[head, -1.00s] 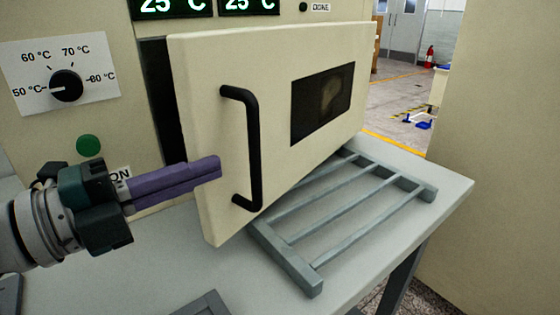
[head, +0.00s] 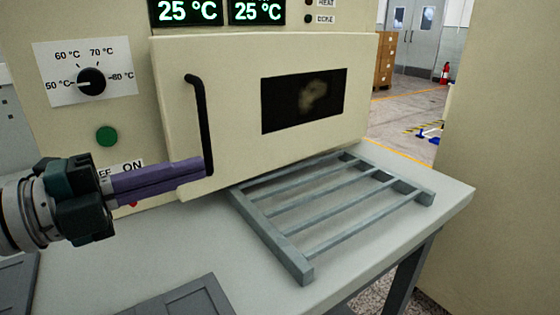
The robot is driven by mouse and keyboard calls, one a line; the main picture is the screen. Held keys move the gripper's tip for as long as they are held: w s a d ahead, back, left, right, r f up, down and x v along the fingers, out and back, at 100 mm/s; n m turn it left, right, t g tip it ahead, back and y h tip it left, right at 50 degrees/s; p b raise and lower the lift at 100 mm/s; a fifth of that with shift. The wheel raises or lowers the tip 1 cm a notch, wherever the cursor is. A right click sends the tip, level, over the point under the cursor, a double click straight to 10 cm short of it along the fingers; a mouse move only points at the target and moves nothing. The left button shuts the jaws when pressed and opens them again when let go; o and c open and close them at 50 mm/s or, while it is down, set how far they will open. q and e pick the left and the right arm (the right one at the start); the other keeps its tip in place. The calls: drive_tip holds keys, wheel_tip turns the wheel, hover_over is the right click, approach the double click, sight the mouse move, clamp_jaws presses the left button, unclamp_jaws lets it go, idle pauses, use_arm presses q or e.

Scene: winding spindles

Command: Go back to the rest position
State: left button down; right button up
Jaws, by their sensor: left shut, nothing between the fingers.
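My left gripper (head: 207,168) comes in from the left, its purple fingers shut and empty. Its tips are at the lower left of the oven door (head: 230,110), by the lower end of the black handle (head: 201,120); I cannot tell whether they touch. The door is cream with a dark window (head: 304,104) and looks nearly or fully closed. My right gripper is not in view.
A grey slatted rack (head: 290,255) lies on the light table (head: 200,245) below the door. The panel has a black dial (head: 91,82), a green button (head: 107,136) and two displays reading 25 °C. A cream wall (head: 500,150) stands at the right.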

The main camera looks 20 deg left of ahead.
use_arm(q)
drive_tip(key=s+a, duration=0.4)
drive_tip(key=a, duration=0.3)
drive_tip(key=s+d+n+g+y+p, duration=0.55)
drive_tip(key=s+n, duration=0.25)
drive_tip(key=n, duration=0.4)
drive_tip(key=s+d+n+g+y+p, duration=0.45)
drive_tip(key=s+n+p, duration=0.2)
drive_tip(key=n, duration=0.45)
wheel_tip(320, 180, up, 37)
drive_tip(key=s+p, duration=0.1)
drive_tip(key=p, duration=3.5)
drive_tip(key=shift+s+a+r+g+y+p, duration=0.2)
drive_tip(key=shift+g+y+p, duration=0.1)
drive_tip(key=shift+y+p, duration=0.1)
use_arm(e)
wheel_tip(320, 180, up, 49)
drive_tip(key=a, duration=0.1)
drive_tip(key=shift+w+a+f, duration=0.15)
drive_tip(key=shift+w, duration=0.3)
